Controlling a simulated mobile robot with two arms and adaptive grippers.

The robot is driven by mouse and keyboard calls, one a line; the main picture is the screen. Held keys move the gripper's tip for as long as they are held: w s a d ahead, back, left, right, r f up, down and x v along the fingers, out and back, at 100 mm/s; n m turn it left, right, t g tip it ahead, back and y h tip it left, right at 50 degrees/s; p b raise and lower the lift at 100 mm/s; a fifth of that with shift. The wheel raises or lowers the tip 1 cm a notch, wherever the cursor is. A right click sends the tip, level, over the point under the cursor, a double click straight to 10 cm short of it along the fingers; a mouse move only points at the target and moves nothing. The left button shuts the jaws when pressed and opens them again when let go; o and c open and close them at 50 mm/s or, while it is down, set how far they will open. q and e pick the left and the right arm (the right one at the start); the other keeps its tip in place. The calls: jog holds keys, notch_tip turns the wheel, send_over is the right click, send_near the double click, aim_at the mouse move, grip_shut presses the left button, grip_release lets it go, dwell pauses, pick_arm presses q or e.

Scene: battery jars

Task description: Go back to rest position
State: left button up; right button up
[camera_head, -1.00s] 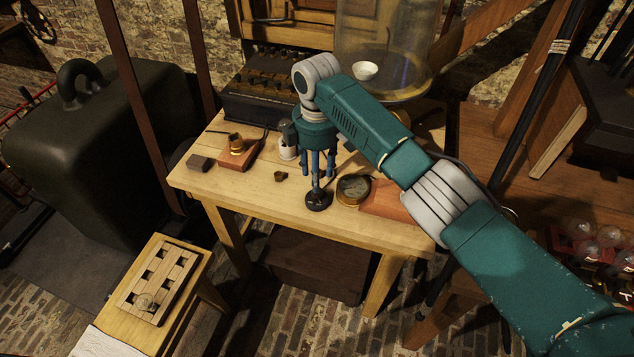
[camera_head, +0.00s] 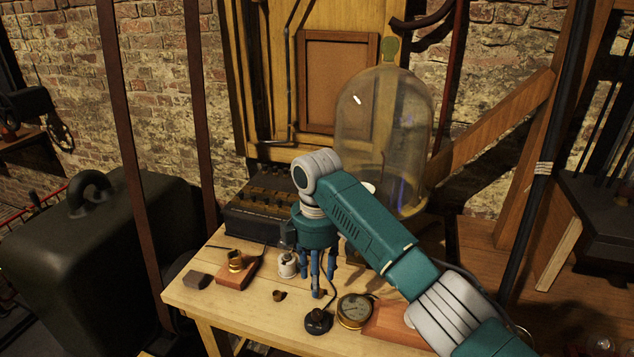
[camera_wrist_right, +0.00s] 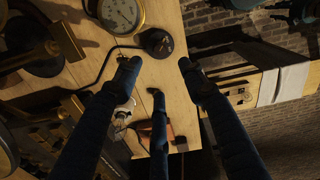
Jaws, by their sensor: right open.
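My right gripper (camera_head: 318,282) points down over the wooden table (camera_head: 205,292), its blue fingers apart and empty. In the right wrist view its fingers (camera_wrist_right: 157,80) are spread with the tabletop showing between them. A small black round-based device (camera_head: 318,321) with a cable sits just in front of the fingers; it also shows in the right wrist view (camera_wrist_right: 157,42). I cannot tell whether a fingertip touches it. A brass-rimmed dial gauge (camera_head: 354,311) lies to its right, also in the right wrist view (camera_wrist_right: 122,14). My left gripper is not in view.
A glass bell jar (camera_head: 385,130) stands behind my right arm. A dark box with knobs (camera_head: 262,210) is at the table's back. A white jar (camera_head: 287,264), a brass piece on a wooden block (camera_head: 236,272) and a dark block (camera_head: 196,280) stand left of the gripper.

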jog(key=s+d+f+m+t+y, duration=0.1)
jog(key=s+d+f+m+y, duration=0.15)
jog(key=s+f+m, duration=0.9)
jog(key=s+d+f+m+t+h, duration=0.1)
jog(key=s+d+f+m, duration=0.1)
jog(key=s+d, duration=0.8)
jog(key=s+d+f+m+t+h, duration=0.1)
jog(key=s+d+f+m+t, duration=0.15)
jog(key=s+d, duration=0.75)
jog(key=s+a+f+n+g, duration=0.1)
jog(key=s+f, duration=0.1)
jog(key=f, duration=1)
jog(key=s+a+f+g, duration=0.1)
jog(key=s+f, duration=0.1)
jog(key=f, duration=1.1)
jog(key=s+d+f+g, duration=0.1)
jog(key=s+d+f, duration=0.2)
jog(key=s+f, duration=1.4)
jog(key=shift+s+f, duration=0.15)
jog(key=shift+s, duration=0.05)
